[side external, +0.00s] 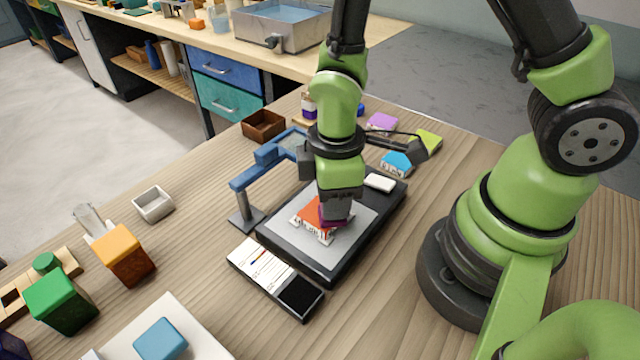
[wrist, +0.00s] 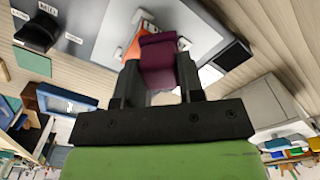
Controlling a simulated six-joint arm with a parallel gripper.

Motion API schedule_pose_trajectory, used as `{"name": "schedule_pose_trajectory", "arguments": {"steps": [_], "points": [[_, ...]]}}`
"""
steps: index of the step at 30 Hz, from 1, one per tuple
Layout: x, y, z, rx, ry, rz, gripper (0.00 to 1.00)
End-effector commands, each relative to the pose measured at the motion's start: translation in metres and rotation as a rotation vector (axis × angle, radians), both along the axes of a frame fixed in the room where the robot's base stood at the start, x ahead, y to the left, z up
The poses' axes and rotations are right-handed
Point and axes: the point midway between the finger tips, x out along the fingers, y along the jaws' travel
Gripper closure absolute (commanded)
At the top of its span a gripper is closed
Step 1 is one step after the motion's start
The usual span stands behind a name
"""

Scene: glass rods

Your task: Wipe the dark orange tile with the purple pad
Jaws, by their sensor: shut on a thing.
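The purple pad (side external: 334,213) is between the fingers of my gripper (side external: 336,200), which is shut on it. In the wrist view the pad (wrist: 163,60) fills the space between the fingertips of my gripper (wrist: 160,78). The dark orange tile (side external: 309,215) lies under and beside the pad, on the grey top of a black-edged platform (side external: 283,232). In the wrist view a bit of the tile (wrist: 133,46) shows past the pad. The pad is at the tile's right part; I cannot tell whether they touch. White printed edging runs along the tile's near side.
A device with a white list and dark screen (side external: 275,277) lies in front. Purple (side external: 382,122) and blue (side external: 397,163) pieces lie behind. Bare wood is free at right.

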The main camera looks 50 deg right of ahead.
Motion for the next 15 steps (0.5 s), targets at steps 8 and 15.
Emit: {"name": "schedule_pose_trajectory", "arguments": {"steps": [8, 15], "points": [[-0.01, 0.0, 0.026, 0.004, -0.009, -0.002, 0.94], [-0.011, 0.0, 0.045, 0.001, -0.004, -0.001, 0.94]]}}
